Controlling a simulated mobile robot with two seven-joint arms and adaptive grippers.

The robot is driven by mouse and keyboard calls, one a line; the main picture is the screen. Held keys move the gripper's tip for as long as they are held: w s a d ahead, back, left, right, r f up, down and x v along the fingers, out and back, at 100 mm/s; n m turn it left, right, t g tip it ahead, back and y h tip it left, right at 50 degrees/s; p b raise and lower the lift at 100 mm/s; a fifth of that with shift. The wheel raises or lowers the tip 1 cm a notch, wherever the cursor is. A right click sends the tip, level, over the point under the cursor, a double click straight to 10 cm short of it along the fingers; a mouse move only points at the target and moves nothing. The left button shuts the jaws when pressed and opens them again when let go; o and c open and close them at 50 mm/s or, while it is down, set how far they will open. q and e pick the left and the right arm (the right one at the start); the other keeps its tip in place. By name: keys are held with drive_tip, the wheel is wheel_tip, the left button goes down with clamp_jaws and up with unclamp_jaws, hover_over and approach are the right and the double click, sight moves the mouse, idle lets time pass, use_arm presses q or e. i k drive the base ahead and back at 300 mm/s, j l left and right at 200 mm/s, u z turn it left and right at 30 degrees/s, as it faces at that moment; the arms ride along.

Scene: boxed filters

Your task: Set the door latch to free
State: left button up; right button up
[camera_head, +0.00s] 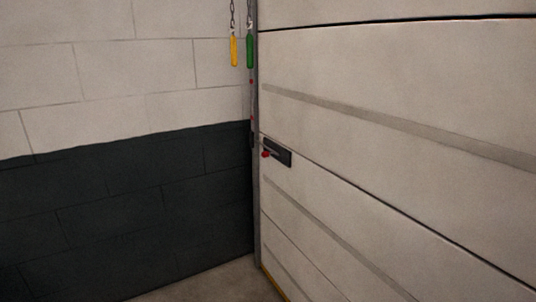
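The door (400,90) is a large pale panelled door filling the right side of the head view. Its latch (279,152) is a small dark plate near the door's left edge, at mid-height. A red knob (266,154) sits at the left end of the plate. The latch is small in view, and I cannot tell which setting it is in. Neither of my grippers shows in this view.
A block wall (120,200), white above and dark below, stands on the left. A metal rail (255,190) runs up the corner. Yellow (234,51) and green (249,52) handles hang on chains beside it. Bare floor (215,282) shows at the bottom.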

sight(266, 153)
drive_tip(key=i+j+z, duration=0.45)
drive_tip(key=i+j, duration=0.8)
drive_tip(key=i, duration=0.1)
